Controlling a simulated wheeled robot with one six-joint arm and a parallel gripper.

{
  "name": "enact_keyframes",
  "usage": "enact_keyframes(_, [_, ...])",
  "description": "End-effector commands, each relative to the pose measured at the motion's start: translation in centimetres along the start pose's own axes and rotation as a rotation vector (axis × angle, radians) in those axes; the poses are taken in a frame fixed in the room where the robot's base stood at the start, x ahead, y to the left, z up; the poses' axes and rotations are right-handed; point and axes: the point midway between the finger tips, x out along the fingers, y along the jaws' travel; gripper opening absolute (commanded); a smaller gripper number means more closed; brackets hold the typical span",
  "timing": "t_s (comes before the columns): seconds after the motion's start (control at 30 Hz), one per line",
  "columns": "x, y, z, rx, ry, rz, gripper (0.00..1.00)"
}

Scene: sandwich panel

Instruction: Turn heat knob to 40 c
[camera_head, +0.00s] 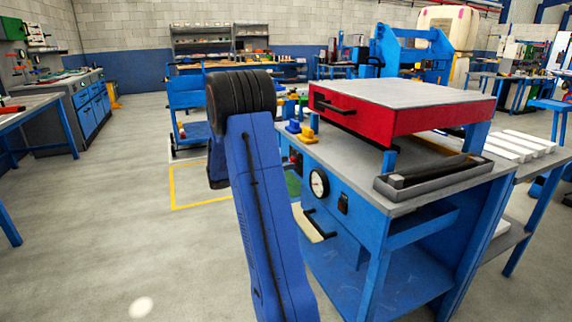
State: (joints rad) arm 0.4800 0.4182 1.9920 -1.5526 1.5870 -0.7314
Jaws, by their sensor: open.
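A blue workbench press (370,255) with a red upper platen (400,118) stands right of centre. On its blue front panel is a round white-faced dial (319,183) with a dark rim. It may be the heat knob, but its markings and setting are too small to read. A small dark switch (343,203) is to its right. A small red control sits to its left, partly hidden by my blue arm. My arm rises in front of the panel's left side. My gripper is not visible in this view.
A dark tray (434,179) lies on the bench top's right side. Yellow and blue pieces (301,130) stand at its left. A black drawer handle (318,223) juts out below the dial. The floor to the left is clear, apart from yellow floor markings.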

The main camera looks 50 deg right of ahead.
Motion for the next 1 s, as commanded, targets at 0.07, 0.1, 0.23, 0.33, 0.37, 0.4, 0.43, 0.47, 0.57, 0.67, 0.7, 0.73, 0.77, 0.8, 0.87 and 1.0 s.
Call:
enact_keyframes(0.07, [0.58,-0.02,0.01,0.000,0.000,-0.001,0.47])
enact_keyframes(0.1, [0.77,-0.01,0.01,0.000,0.000,0.000,0.47])
enact_keyframes(0.23, [1.08,0.01,0.02,0.000,0.000,0.001,0.47])
enact_keyframes(0.33, [1.10,0.01,0.01,0.000,0.000,0.001,0.47])
enact_keyframes(0.37, [1.09,0.01,0.01,0.000,0.000,0.001,0.47])
enact_keyframes(0.4, [1.09,0.01,0.01,0.000,0.000,0.001,0.47])
enact_keyframes(0.43, [1.08,0.01,0.01,0.000,0.000,0.001,0.47])
enact_keyframes(0.47, [1.08,0.01,0.01,0.000,0.000,0.001,0.45])
enact_keyframes(0.57, [1.07,0.01,0.01,0.000,0.000,0.001,0.21])
enact_keyframes(0.67, [1.07,0.01,0.01,0.000,0.000,0.001,0.06])
enact_keyframes(0.7, [1.07,0.01,0.01,0.000,0.000,0.001,0.06])
enact_keyframes(0.73, [1.06,0.01,0.01,0.000,0.000,0.001,0.06])
enact_keyframes(0.77, [1.06,0.01,0.01,0.001,0.000,0.001,0.06])
enact_keyframes(0.8, [1.06,0.01,0.01,0.003,0.000,0.001,0.06])
enact_keyframes(0.87, [1.06,0.01,0.01,0.010,0.000,0.001,0.06])
enact_keyframes(1.0, [1.06,0.01,0.01,0.046,0.000,0.001,0.06])
